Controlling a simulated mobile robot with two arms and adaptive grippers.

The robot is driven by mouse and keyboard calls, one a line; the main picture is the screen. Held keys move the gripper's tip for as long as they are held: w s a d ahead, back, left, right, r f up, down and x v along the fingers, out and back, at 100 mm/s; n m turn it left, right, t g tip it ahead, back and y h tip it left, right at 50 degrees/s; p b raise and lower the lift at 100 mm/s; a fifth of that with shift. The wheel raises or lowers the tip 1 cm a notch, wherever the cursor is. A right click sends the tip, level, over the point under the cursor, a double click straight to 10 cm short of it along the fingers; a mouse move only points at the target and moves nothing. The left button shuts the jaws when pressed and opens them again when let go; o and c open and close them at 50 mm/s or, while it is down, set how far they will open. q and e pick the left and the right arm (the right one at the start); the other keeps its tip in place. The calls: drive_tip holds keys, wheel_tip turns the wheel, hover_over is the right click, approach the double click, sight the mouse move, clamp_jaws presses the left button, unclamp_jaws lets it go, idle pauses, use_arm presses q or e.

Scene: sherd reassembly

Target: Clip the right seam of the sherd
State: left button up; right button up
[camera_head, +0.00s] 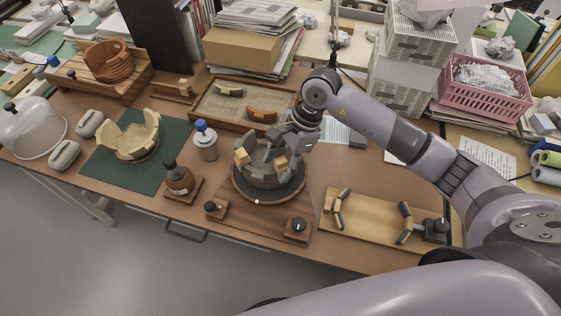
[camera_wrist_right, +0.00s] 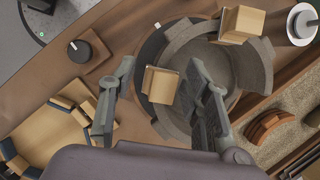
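A grey vessel (camera_head: 262,176) with an uneven rim sits on a dark round turntable (camera_head: 286,197); it also shows in the right wrist view (camera_wrist_right: 235,72). Two tan blocks sit at its rim: the left one (camera_head: 241,156) and the right one (camera_head: 281,162). My right gripper (camera_wrist_right: 161,75) is open above the vessel's right side, its fingers apart on either side of a tan block (camera_wrist_right: 163,85), with gaps showing. Whether that block touches a finger pad lower down I cannot tell. The sherd's right seam is not clearly visible. My left gripper is not in view.
A wooden board (camera_head: 372,218) at right holds angled clips (camera_head: 340,205). A sand tray (camera_head: 225,105) with sherds lies behind the vessel. Knobs (camera_head: 297,226) stand in front.

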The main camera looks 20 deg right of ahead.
drive_tip(key=shift+o, duration=0.3)
drive_tip(key=shift+d+r, duration=0.1)
drive_tip(key=shift+r, duration=0.05)
drive_tip(key=v, duration=1.1)
drive_tip(key=shift+r, duration=0.3)
drive_tip(key=shift+d, duration=0.15)
